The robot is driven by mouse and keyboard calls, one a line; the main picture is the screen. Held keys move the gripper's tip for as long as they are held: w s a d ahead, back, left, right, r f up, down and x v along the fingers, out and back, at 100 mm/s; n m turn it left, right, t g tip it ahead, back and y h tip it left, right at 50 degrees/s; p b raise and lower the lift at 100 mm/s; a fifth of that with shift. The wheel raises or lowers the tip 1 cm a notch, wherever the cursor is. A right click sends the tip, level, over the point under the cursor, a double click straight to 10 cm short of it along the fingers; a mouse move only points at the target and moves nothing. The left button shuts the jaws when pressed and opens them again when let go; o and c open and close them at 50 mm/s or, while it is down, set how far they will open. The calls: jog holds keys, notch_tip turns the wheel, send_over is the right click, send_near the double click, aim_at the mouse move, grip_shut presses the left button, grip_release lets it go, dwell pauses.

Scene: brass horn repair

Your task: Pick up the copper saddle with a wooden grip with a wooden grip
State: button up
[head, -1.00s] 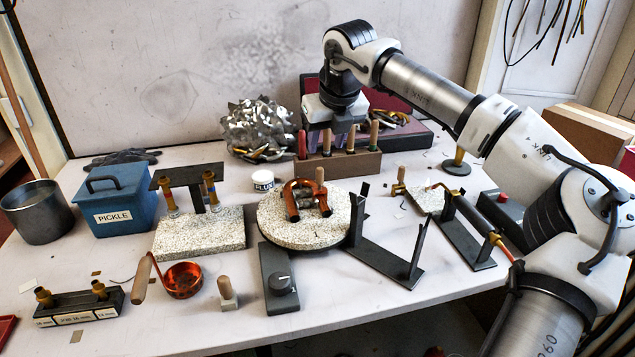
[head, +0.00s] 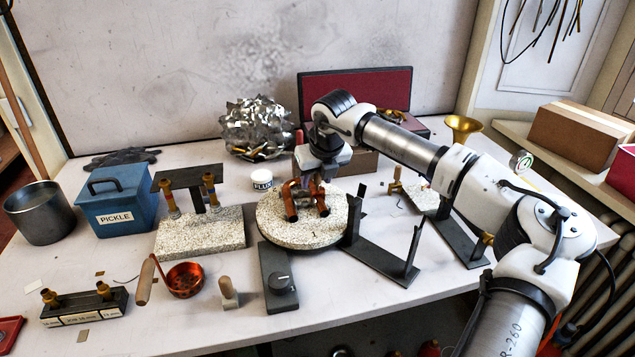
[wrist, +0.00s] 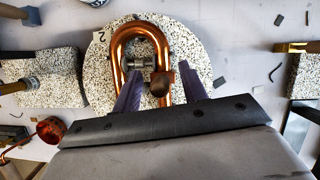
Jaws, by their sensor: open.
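The copper saddle with a wooden grip (wrist: 158,84) shows in the wrist view as a brown grip end seen from above. It is at the right leg of a copper U-shaped tube (wrist: 119,58), which lies on a round speckled turntable (wrist: 98,72). In the head view the copper tube (head: 291,208) lies on the turntable (head: 303,236), with my gripper (head: 314,178) just above it and hiding the grip. My gripper (wrist: 160,70) is open, with one finger on each side of the grip. Whether they touch it cannot be told.
A dark angled stand (head: 388,262) is right of the turntable and a speckled slab (head: 200,237) with a dark stand is left. A control box with a knob (head: 279,284) is in front. The flux jar (head: 262,180) and a wooden tool rack (head: 362,163) are behind.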

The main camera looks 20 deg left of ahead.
grip_shut()
jog(key=shift+r, duration=0.1)
